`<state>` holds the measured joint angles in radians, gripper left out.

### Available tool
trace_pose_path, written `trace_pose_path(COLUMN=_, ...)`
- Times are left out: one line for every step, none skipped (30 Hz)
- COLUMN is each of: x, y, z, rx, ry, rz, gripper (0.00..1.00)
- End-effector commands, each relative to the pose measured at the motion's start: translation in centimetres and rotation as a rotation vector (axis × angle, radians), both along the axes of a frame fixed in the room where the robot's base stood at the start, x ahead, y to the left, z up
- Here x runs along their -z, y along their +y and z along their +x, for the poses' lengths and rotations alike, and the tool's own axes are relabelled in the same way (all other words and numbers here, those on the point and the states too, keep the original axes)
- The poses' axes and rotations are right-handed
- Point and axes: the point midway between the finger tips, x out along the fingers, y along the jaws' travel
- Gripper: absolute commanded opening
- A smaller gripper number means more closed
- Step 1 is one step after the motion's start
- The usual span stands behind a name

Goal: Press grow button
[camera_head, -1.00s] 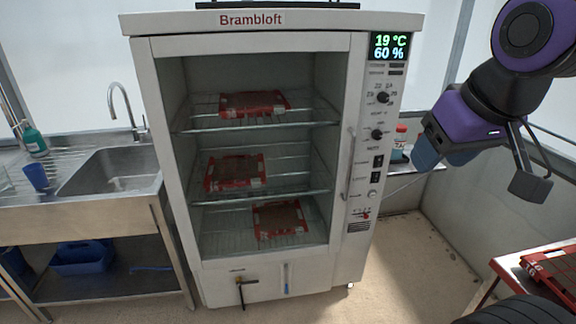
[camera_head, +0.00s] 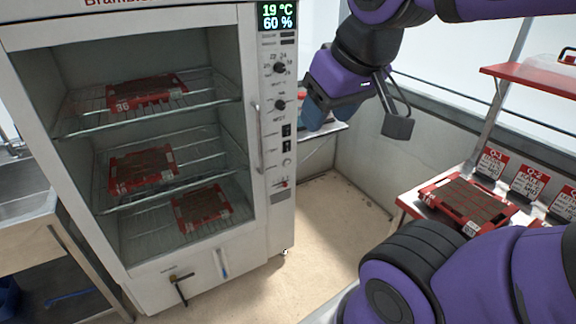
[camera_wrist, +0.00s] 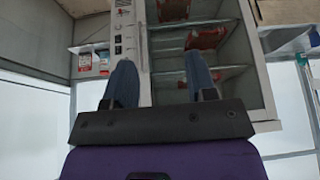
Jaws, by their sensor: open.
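The white growth cabinet (camera_head: 150,20) stands at the left of the head view. Its control panel (camera_head: 278,120) runs down its right side, with a display reading 19 °C and 60 %, two black knobs, two black rocker switches and a small round pale button (camera_head: 286,162) below them. The button's label is too small to read. My gripper (camera_head: 316,112) has blue fingers and hangs just right of the panel in the picture, apart from it. In the wrist view, my gripper (camera_wrist: 161,78) is open and empty, its fingers spread toward the cabinet, which appears upside down.
Red trays, including an upper one (camera_head: 140,92), lie on the wire shelves behind the glass door with its vertical handle (camera_head: 257,138). At right, a red tray (camera_head: 467,204) sits on a bench with label cards. A sink bench (camera_head: 25,200) stands left. Floor is clear between.

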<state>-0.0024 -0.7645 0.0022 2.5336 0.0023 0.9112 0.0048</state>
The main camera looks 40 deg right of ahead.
Motion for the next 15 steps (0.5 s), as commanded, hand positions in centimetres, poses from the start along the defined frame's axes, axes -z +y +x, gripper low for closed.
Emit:
trace_pose_path(x=0.0, y=0.0, z=0.0, rx=0.0, ry=0.0, rz=0.0, gripper=0.45)
trace_pose_path(x=0.0, y=0.0, z=0.0, rx=0.0, ry=0.0, rz=0.0, gripper=0.38)
trace_pose_path(x=0.0, y=0.0, z=0.0, rx=0.0, ry=0.0, rz=0.0, gripper=0.28)
trace_pose_path(x=0.0, y=0.0, z=0.0, rx=0.0, ry=0.0, rz=0.0, gripper=0.22)
trace_pose_path(x=0.0, y=0.0, z=0.0, rx=0.0, ry=0.0, rz=0.0, gripper=0.15)
trace_pose_path(x=0.0, y=0.0, z=0.0, rx=0.0, ry=0.0, rz=0.0, gripper=0.06)
trace_pose_path(x=0.0, y=0.0, z=0.0, rx=0.0, ry=0.0, rz=0.0, gripper=0.0)
trace_pose_path(x=0.0, y=0.0, z=0.0, rx=0.0, ry=0.0, rz=0.0, gripper=0.0)
trace_pose_path(x=0.0, y=0.0, z=0.0, rx=0.0, ry=0.0, rz=0.0, gripper=0.0)
trace_pose_path(x=0.0, y=0.0, z=0.0, rx=0.0, ry=0.0, rz=0.0, gripper=0.0)
trace_pose_path(x=0.0, y=0.0, z=0.0, rx=0.0, ry=0.0, rz=0.0, gripper=0.0)
trace_pose_path(x=0.0, y=0.0, z=0.0, rx=0.0, ry=0.0, rz=0.0, gripper=0.0)
trace_pose_path(x=0.0, y=0.0, z=0.0, rx=0.0, ry=0.0, rz=0.0, gripper=0.0)
trace_pose_path(x=0.0, y=0.0, z=0.0, rx=0.0, ry=0.0, rz=0.0, gripper=0.0)
trace_pose_path(x=0.0, y=0.0, z=0.0, rx=0.0, ry=0.0, rz=0.0, gripper=0.0)
